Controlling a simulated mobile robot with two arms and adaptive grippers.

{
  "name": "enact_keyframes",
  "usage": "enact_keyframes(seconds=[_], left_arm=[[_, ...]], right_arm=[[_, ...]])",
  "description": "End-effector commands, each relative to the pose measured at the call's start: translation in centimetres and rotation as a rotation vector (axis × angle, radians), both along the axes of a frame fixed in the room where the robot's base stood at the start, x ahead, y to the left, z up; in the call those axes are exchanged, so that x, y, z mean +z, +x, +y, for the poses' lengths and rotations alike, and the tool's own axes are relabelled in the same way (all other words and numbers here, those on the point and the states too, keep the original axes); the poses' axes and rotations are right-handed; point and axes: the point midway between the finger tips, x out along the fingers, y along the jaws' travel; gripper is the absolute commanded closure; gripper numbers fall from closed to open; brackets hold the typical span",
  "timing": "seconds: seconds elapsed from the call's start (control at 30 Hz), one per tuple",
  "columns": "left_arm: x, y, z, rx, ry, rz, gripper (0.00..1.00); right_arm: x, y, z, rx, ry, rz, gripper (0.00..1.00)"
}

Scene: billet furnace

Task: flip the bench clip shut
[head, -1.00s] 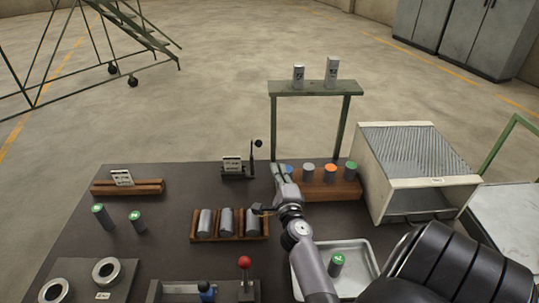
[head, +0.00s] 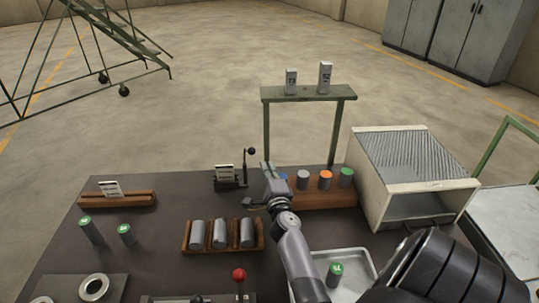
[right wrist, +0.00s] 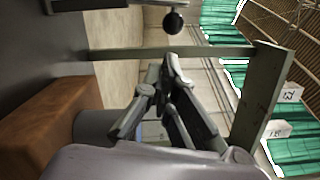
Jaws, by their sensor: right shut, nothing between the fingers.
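The bench clip (head: 230,183) stands at the back of the dark bench, with a small white card on it. Its lever stands upright at its right end and is topped by a black ball (head: 252,151). The ball also shows near the top of the right wrist view (right wrist: 173,22), with part of the clip beside it at the top left edge. My right gripper (head: 267,168) is shut and empty, just right of the lever and apart from it in the picture. Its closed fingers show in the right wrist view (right wrist: 170,65). My left gripper is not in view.
A wooden block with several colour-topped cylinders (head: 322,198) lies right of my gripper, partly hidden by it. A green stand (head: 308,93) rises behind. A wooden rack of grey cylinders (head: 222,249) is in front. A box furnace (head: 415,165) stands at the right.

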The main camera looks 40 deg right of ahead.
Motion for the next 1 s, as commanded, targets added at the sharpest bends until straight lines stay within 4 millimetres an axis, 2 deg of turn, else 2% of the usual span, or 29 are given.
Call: enact_keyframes(seconds=[0.1, 0.3, 0.77, 1.0], left_arm=[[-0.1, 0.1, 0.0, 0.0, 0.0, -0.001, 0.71], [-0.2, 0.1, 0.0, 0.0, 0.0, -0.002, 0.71], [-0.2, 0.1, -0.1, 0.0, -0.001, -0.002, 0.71], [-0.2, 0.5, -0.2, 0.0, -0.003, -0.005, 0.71]], right_arm=[[0.1, 1.9, -1.2, 0.0, 0.0, -0.001, 1.0], [0.1, 3.6, -2.2, 0.001, 0.0, 0.0, 1.0], [0.1, 4.0, -2.5, 0.001, -0.001, 0.002, 1.0], [0.5, 5.5, -2.5, 0.0, -0.035, 0.029, 1.0]])
